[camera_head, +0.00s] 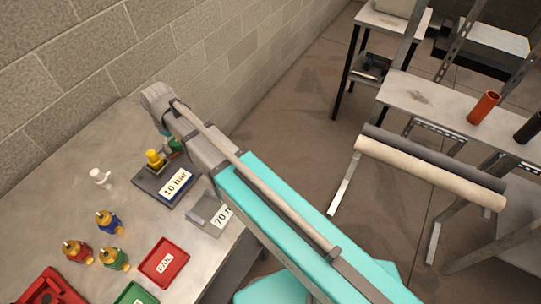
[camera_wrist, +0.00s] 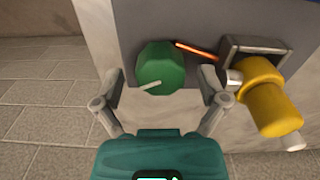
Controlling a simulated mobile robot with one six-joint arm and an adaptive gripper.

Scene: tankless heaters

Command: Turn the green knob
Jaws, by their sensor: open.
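The green knob (camera_wrist: 160,68) is round and faceted, with a pale pointer along its lower edge. It sits on a dark grey plate in the wrist view. My gripper (camera_wrist: 163,84) is open, with one finger to the left and one to the right of the knob's lower part. Gaps show between fingers and knob, and nothing is held. In the head view, a small green part (camera_head: 176,145) beside my arm seems to be the knob. My arm hides most of the gripper there.
A yellow fitting (camera_wrist: 264,98) stands close to the right finger. A thin orange-red rod lies just right of the knob. In the head view, a "10 bar" label (camera_head: 176,183), several small bottles and red and green trays are on the table. A wall runs behind.

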